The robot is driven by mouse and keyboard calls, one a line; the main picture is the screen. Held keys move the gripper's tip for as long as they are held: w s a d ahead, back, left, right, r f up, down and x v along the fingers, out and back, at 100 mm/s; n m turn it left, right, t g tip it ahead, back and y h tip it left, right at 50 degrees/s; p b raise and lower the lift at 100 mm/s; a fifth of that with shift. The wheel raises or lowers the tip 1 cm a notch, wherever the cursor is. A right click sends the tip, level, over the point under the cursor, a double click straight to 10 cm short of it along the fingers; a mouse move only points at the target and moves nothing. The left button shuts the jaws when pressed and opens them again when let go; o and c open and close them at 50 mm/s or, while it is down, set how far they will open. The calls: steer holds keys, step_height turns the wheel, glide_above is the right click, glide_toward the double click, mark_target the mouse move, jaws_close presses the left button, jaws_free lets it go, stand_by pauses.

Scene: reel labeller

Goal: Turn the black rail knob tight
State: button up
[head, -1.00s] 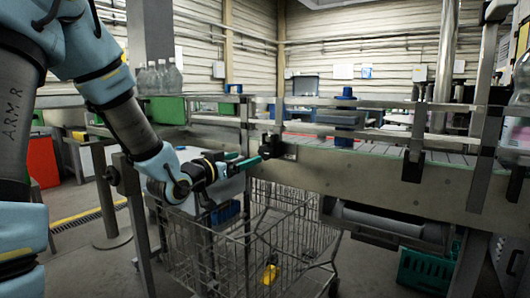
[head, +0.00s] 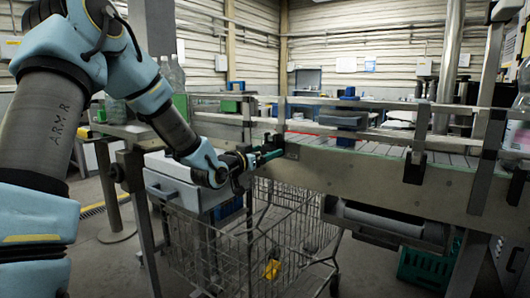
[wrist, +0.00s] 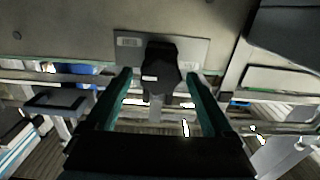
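The black rail knob (wrist: 160,68) is in the upper middle of the wrist view, in front of a grey plate on the conveyor's side. In the head view a small dark fitting at the conveyor's near left corner (head: 277,141) appears to be it, partly hard to make out. My gripper (wrist: 160,76) is open, with one teal finger to the left of the knob and one to the right. Gaps show between the fingers and the knob. In the head view my gripper (head: 264,157) is right at the conveyor's corner.
The conveyor (head: 390,180) with its metal guide rails runs to the right. A wire cart (head: 290,225) with a yellow item stands below it. A grey box (head: 175,185) is under my forearm. A green crate (head: 425,268) lies under the conveyor at the right.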

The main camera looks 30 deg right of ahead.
steer(key=c, duration=1.3)
steer(key=shift+f+b, duration=0.1)
steer(key=shift+b, duration=0.35)
steer(key=m+b, duration=0.9)
steer(key=b, duration=0.2)
steer(key=m+b, duration=1)
steer(key=b, duration=0.2)
steer(key=m+b, duration=0.9)
steer(key=b, duration=0.2)
steer(key=shift+s+f+m+b, duration=0.15)
steer(key=shift+f+m+b, duration=0.15)
steer(key=shift+f+b, duration=0.1)
